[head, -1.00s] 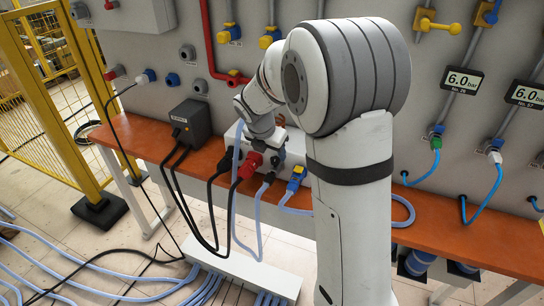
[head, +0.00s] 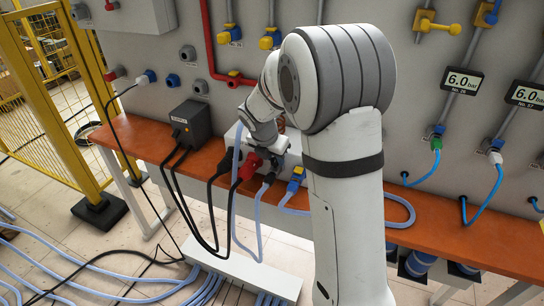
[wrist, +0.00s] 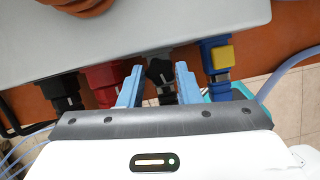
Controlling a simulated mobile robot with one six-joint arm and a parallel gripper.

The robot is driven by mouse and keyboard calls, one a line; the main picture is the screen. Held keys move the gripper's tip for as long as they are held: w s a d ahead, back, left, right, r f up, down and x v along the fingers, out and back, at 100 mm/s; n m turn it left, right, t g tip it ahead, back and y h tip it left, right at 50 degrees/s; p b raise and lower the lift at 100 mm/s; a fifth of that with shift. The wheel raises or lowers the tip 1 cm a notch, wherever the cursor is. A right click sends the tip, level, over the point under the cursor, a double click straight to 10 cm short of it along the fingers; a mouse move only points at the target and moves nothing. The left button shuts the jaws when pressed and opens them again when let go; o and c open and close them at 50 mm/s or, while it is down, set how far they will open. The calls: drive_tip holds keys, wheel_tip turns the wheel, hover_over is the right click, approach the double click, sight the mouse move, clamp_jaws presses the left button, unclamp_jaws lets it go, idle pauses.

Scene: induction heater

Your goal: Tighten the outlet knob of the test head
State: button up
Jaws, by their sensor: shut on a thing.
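The test head is a pale grey box (wrist: 150,28) at the top of the wrist view. A dark, lobed knob (wrist: 160,72), which looks like the outlet knob, sits at its front edge. My gripper (wrist: 157,84) has its two blue fingers on either side of this knob and is shut on it. The knob's lower part is partly hidden by the fingers and gripper body. In the head view, my arm hides most of the box, and the fingers cannot be made out clearly.
A red connector (wrist: 104,82) and a black connector (wrist: 62,92) stand left of the fingers. A yellow-and-blue fitting (wrist: 220,56) stands close on the right. Black and light-blue hoses hang off the orange bench (head: 440,235). A dark box (head: 190,122) stands on its left part.

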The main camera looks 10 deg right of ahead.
drive_tip(key=shift+c, duration=0.7)
drive_tip(key=shift+w+a+m+g+h+p, duration=0.15)
drive_tip(key=shift+m+g+h+p, duration=0.3)
drive_tip(key=shift+m, duration=1.05)
drive_tip(key=o, duration=1)
drive_tip(key=shift+c, duration=0.2)
drive_tip(key=v, duration=0.8)
